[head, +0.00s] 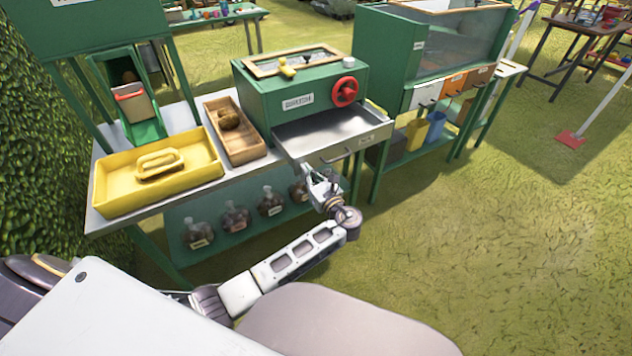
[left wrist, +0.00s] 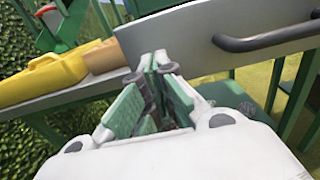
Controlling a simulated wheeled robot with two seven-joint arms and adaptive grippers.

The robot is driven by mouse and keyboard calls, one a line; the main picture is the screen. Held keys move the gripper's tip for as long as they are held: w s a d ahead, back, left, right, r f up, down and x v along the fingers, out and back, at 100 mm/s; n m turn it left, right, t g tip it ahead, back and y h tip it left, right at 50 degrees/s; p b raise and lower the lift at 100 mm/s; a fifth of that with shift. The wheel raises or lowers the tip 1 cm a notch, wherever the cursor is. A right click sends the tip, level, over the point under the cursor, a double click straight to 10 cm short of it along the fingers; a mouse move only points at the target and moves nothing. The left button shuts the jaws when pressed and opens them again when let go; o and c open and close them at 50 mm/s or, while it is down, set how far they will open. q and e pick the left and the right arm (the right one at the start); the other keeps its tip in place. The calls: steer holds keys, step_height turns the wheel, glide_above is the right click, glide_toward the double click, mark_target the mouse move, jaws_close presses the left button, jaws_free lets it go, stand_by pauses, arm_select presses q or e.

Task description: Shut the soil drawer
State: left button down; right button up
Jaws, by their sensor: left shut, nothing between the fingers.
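The soil drawer (head: 325,131) is a grey metal tray, pulled out of the front of a green box (head: 300,95) with a red handwheel. Its front panel (head: 352,148) carries a dark bar handle, and the left wrist view shows this handle (left wrist: 265,40) at upper right. My left gripper (head: 308,172) is at the left end of the drawer front, left of the handle. In the left wrist view its fingers (left wrist: 156,62) are together and empty, in front of the panel's left end (left wrist: 160,42). I cannot tell whether they touch it. My right gripper is not in view.
A yellow tray (head: 205,165) and a wooden tray (head: 249,152) stand on the bench left of the box. Several round jars (head: 236,214) sit on the shelf below. A glass-fronted green cabinet (head: 400,62) stands at right. Grass on the right is open.

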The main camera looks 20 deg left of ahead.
arm_select(q)
steer(key=p, duration=0.2)
glide_toward(283, 143)
steer(key=x, duration=0.4)
steer(key=r+x, duration=0.1)
steer(key=x, duration=0.1)
steer(key=shift+a, duration=0.45)
steer(key=shift+w+a, duration=0.3)
steer(key=shift+a, duration=0.15)
steer(key=shift+a+r, duration=0.1)
steer(key=shift+r, duration=0.1)
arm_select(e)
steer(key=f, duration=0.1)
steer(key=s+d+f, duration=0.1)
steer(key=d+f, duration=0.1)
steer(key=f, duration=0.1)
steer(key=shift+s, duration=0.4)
arm_select(q)
steer(key=shift+w+a+r, duration=0.1)
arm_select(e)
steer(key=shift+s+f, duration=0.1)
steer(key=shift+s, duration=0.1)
